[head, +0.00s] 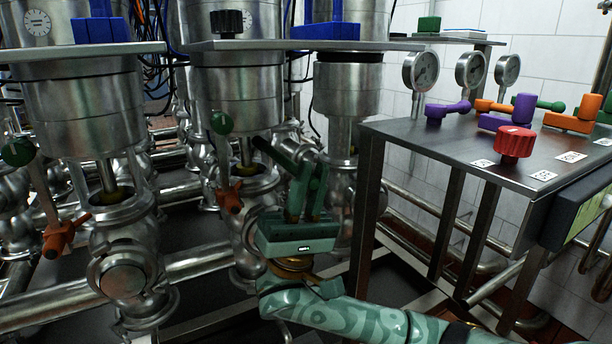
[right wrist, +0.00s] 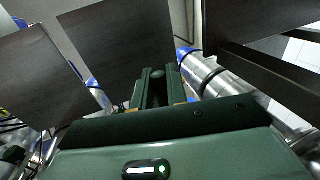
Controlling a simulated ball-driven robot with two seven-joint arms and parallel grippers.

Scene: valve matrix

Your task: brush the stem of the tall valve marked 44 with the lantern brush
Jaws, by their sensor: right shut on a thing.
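My right gripper (head: 304,168) is raised in front of the steel valves, its green fingers pointing up. It is shut on a dark, slim thing (head: 270,151), likely the lantern brush, that slants up to the left toward the middle valve's stem (head: 246,151). Whether it touches the stem cannot be told. In the right wrist view the fingers (right wrist: 155,88) are close together, with a dark rounded end (right wrist: 158,74) between them. The left valve (head: 122,240) has a bare stem (head: 105,172). No mark 44 is readable. My left gripper is out of view.
A steel table (head: 440,140) at the right holds a red knob (head: 515,142) and purple, orange and green handles. Gauges (head: 421,70) stand behind it. Orange handles (head: 232,198) jut from the valves. Flat plates (head: 290,45) overhang the valves, and pipes run low between them.

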